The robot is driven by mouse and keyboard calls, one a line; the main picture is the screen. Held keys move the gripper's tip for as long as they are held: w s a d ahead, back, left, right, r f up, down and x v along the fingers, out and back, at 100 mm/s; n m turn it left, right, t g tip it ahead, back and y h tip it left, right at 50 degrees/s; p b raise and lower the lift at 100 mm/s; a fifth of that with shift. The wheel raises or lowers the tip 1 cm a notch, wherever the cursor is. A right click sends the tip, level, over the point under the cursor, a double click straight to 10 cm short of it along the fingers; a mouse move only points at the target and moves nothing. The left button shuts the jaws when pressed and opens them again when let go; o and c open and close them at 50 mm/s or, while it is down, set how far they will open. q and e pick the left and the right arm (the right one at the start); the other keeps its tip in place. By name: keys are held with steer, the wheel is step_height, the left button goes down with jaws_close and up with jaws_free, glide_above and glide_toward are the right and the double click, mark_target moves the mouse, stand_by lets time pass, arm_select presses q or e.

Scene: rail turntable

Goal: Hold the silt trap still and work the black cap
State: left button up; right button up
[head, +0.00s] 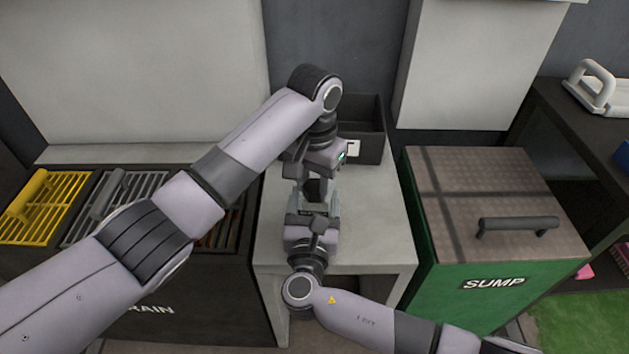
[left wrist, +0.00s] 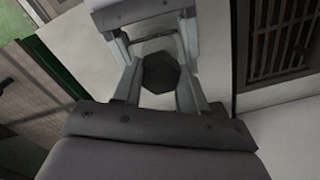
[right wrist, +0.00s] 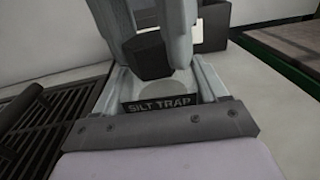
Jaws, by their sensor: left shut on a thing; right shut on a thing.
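The silt trap shows in the right wrist view as a block with a dark "SILT TRAP" label (right wrist: 160,106) and a pale round top (right wrist: 172,87). My right gripper (head: 317,207) is shut on it from the near side, a finger on each side. The black cap (right wrist: 148,60) is a dark, faceted piece over the trap's top; part of the round top shows below it. Whether cap and trap touch is unclear. My left gripper (head: 316,186) is shut on the cap from the far side; the cap (left wrist: 160,72) shows between its fingers. In the head view the grippers hide most of both.
The grippers meet over a pale bench (head: 375,235). A dark open bin (head: 368,148) stands behind them. A green SUMP box (head: 500,200) with a handled lid is on the right. Yellow (head: 42,205) and grey grates (head: 112,205) lie left, under my left arm.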

arm_select(q)
steer(key=n, duration=0.5)
steer(key=o, duration=1.2)
steer(key=shift+o, duration=0.3)
steer(key=shift+r, duration=0.1)
steer(key=shift+r, duration=1.9)
